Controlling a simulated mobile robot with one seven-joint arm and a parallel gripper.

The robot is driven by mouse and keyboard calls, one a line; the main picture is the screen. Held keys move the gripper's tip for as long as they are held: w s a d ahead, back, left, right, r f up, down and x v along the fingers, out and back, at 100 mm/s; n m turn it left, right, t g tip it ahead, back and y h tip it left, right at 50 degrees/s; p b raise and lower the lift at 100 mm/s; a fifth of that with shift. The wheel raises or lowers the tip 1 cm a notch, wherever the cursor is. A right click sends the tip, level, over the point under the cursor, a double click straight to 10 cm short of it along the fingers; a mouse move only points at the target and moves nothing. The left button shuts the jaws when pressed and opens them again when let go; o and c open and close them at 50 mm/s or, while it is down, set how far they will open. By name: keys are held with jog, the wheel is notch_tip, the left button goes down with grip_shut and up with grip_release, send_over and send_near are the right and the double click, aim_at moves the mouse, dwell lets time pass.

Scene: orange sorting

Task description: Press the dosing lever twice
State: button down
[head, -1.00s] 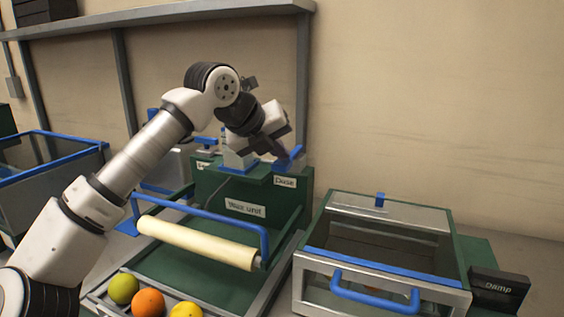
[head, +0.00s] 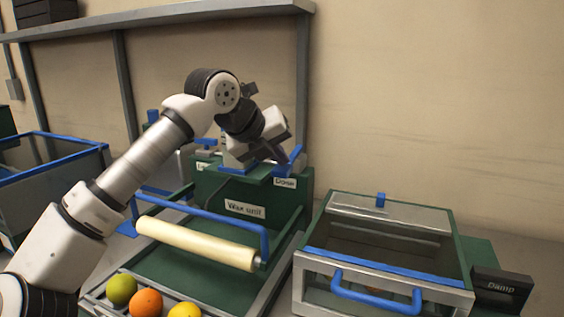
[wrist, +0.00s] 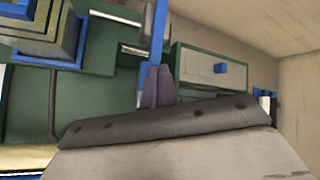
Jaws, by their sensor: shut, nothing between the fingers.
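The dosing lever (head: 293,159) is the blue lever on top of the green wax unit (head: 300,192), above the "Dose" label. It slants up to the right in the head view. In the wrist view the blue lever (wrist: 159,35) runs up from my fingertips. My gripper (head: 281,157) is shut and empty, its tips pointing down right at the lever. In the wrist view my gripper (wrist: 158,86) lies against or just over the lever's near end; I cannot tell if they touch.
A cream roller (head: 195,243) with a blue handle frame stands in front of the unit. Several fruits, including an orange (head: 146,302), lie at the front. A lidded metal bin (head: 445,293) stands right, next to a "Damp" sign (head: 500,286).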

jog(key=shift+f+b, duration=0.35)
jog(key=shift+f, duration=0.2)
jog(key=shift+r, duration=0.1)
dwell(0.7)
jog(key=shift+r+p, duration=1.35)
jog(key=shift+r, duration=0.45)
notch_tip(320, 180, up, 5)
jog(key=p, duration=0.3)
jog(key=shift+p, duration=0.35)
dwell(1.5)
